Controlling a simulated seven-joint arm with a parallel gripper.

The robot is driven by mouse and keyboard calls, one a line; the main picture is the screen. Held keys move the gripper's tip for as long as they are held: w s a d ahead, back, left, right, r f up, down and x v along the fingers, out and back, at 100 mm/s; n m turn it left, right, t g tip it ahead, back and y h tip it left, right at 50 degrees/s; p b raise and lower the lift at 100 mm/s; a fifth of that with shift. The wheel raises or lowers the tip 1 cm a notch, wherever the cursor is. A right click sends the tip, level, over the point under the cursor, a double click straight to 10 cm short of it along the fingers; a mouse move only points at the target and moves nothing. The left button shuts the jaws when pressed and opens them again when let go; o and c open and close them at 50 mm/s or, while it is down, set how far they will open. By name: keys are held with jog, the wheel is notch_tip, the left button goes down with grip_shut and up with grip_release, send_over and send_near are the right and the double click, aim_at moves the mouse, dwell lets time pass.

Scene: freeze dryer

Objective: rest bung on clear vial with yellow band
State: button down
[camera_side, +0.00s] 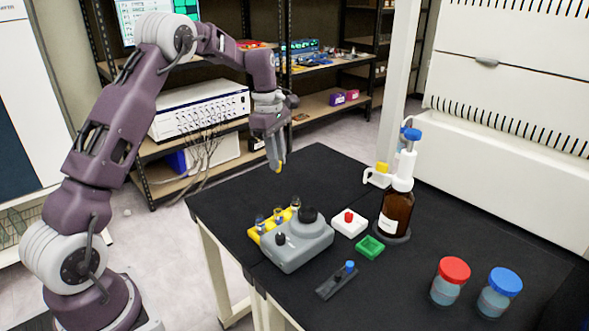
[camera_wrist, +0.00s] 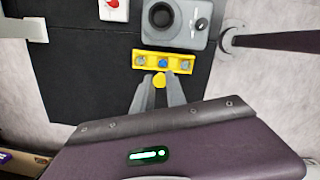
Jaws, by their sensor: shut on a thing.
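My gripper (camera_side: 277,168) is shut on a small yellow bung (camera_wrist: 160,80) held between its fingertips. The bung shows as a yellow bit at the fingertips in the side view (camera_side: 280,169). The gripper points down, well above the bench and apart from the rack. A yellow rack (camera_side: 254,237) holds three small vials in a row; it also shows in the wrist view (camera_wrist: 163,71), just ahead of the bung. The vials are at left (camera_side: 260,222), middle (camera_side: 278,216) and right (camera_side: 295,204). I cannot make out clearly which vial carries the yellow band.
A grey device (camera_side: 300,247) with a black top stands right against the rack. Nearby are a white block with a red knob (camera_side: 349,222), a green tray (camera_side: 370,247), a brown dispenser bottle (camera_side: 396,212) and a dark holder (camera_side: 337,283). Red-lidded (camera_side: 450,281) and blue-lidded (camera_side: 499,292) jars stand at right.

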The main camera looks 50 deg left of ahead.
notch_tip(320, 180, down, 11)
jog(key=shift+a+f, duration=0.15)
dwell(0.5)
jog(key=shift+f, duration=0.6)
dwell(0.6)
jog(key=c, duration=0.9)
grip_release()
jog(key=shift+r, duration=3)
